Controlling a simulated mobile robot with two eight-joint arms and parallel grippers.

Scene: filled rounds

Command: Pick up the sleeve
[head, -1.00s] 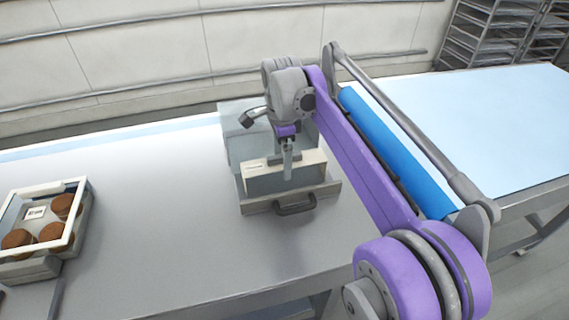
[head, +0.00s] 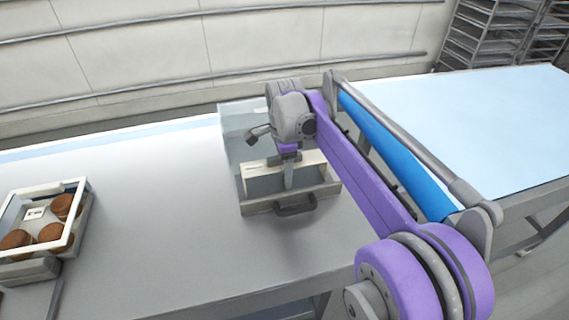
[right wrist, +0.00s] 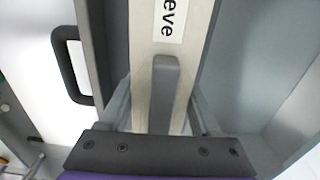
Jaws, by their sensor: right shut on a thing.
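The sleeve (head: 258,167) is a cream, boxy piece inside an open drawer-like bin (head: 325,192) with a front handle. In the right wrist view the sleeve (right wrist: 146,55) carries a white label on which "eve" can be read. My right gripper (head: 289,183) reaches down into the bin from above and is shut on the sleeve; it also shows in the right wrist view (right wrist: 163,68). One grey finger lies over the sleeve's cream face, and the other finger's contact is hidden. My left gripper is not in view.
A white-framed box (head: 82,216) with several brown rounds stands at the far left of the grey table (head: 180,230). The table between it and the bin is clear. A pale blue surface (head: 470,120) lies at right, with racks (head: 490,35) behind.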

